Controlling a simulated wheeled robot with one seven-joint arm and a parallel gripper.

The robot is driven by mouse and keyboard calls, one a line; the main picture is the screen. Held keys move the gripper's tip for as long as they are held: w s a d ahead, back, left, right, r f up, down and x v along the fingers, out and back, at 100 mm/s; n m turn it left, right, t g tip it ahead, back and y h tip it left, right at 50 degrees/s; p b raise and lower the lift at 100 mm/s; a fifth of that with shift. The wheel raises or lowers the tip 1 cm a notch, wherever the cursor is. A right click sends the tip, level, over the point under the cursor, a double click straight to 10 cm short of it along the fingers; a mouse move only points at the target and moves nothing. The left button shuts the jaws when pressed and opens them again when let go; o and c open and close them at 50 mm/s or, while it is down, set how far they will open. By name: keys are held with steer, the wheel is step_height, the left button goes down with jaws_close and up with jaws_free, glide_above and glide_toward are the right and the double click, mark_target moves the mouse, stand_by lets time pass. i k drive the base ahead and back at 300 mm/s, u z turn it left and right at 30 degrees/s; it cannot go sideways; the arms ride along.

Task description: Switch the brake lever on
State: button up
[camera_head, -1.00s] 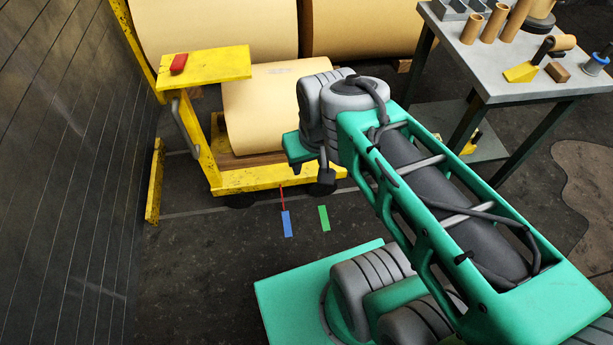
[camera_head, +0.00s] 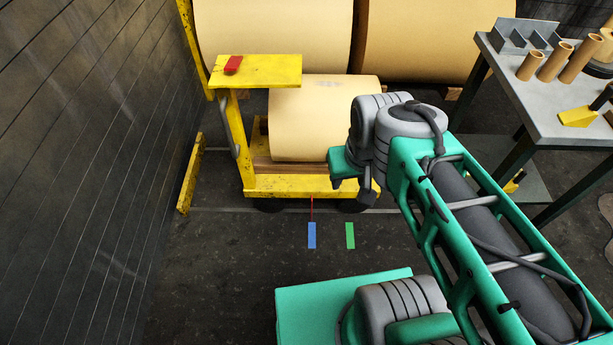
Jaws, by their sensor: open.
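The yellow cart (camera_head: 290,186) stands against a large cream roll, with a smaller cream roll (camera_head: 318,120) on its deck. A thin red rod (camera_head: 312,209) shows below the cart's front edge and points at a blue floor mark (camera_head: 312,235). A green floor mark (camera_head: 350,235) lies right of it. I cannot tell for sure whether the rod is the brake lever. A bent grey bar (camera_head: 229,125) is on the cart's post. My gripper (camera_head: 345,178), green and small, is open in front of the deck's right part. My wrist hides much of it, and contact is unclear.
A dark wall (camera_head: 90,170) and a yellow floor rail (camera_head: 190,172) are on the left. A grey table (camera_head: 535,95) with cardboard tubes stands right. Floor left of my base is clear.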

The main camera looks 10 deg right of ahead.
mark_target(234, 63)
steer(key=u, duration=0.05)
steer(key=k, duration=0.65)
steer(key=u, duration=0.65)
steer(key=i, duration=1.65)
steer(key=z, duration=0.4)
